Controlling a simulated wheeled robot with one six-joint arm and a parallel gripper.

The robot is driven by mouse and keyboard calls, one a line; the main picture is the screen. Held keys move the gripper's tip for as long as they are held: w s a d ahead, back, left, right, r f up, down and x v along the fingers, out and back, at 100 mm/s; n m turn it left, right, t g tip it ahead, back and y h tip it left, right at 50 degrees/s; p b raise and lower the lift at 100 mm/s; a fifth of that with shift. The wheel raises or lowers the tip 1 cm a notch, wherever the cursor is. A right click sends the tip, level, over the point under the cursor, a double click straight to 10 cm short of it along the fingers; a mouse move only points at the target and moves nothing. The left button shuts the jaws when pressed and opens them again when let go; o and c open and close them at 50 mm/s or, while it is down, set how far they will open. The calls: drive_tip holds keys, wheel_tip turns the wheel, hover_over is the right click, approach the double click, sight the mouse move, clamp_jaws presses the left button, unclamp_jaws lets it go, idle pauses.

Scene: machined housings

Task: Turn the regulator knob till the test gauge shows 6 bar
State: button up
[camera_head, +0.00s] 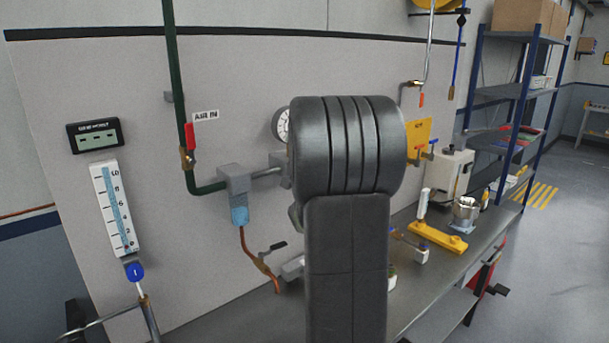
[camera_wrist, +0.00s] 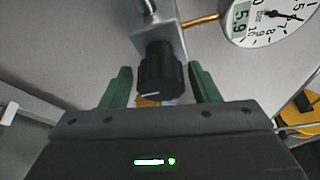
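The black regulator knob (camera_wrist: 160,76) hangs below a grey metal block (camera_wrist: 158,38) in the wrist view, with a pale mark line on its side. My gripper (camera_wrist: 161,88) has its two green fingers on either side of the knob, with a narrow gap showing at each side. The round test gauge (camera_wrist: 270,22) is partly cut off at the top right. Its small display appears to read 5.9, and its needle points near where 6 lies, between 5 and 7. In the head view the gauge (camera_head: 281,125) is partly hidden by my arm; the knob is hidden.
A green air pipe with a red-handled valve (camera_head: 188,142) runs down the panel at left. A scaled tube (camera_head: 116,207) hangs beside it. The bench (camera_head: 428,287) holds a yellow fixture (camera_head: 437,236) and a moka-pot-like metal item (camera_head: 465,213). Blue shelving stands at right; the floor there is clear.

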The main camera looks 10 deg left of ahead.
drive_tip(key=shift+o, duration=0.2)
drive_tip(key=b+v, duration=0.2)
drive_tip(key=v, duration=1.1)
drive_tip(key=shift+s+d, duration=0.2)
drive_tip(key=shift+s, duration=0.15)
drive_tip(key=shift+w, duration=0.1)
drive_tip(key=p+x, duration=0.2)
drive_tip(key=x, duration=1.1)
drive_tip(key=shift+w+a, duration=0.25)
drive_tip(key=shift+w, duration=0.05)
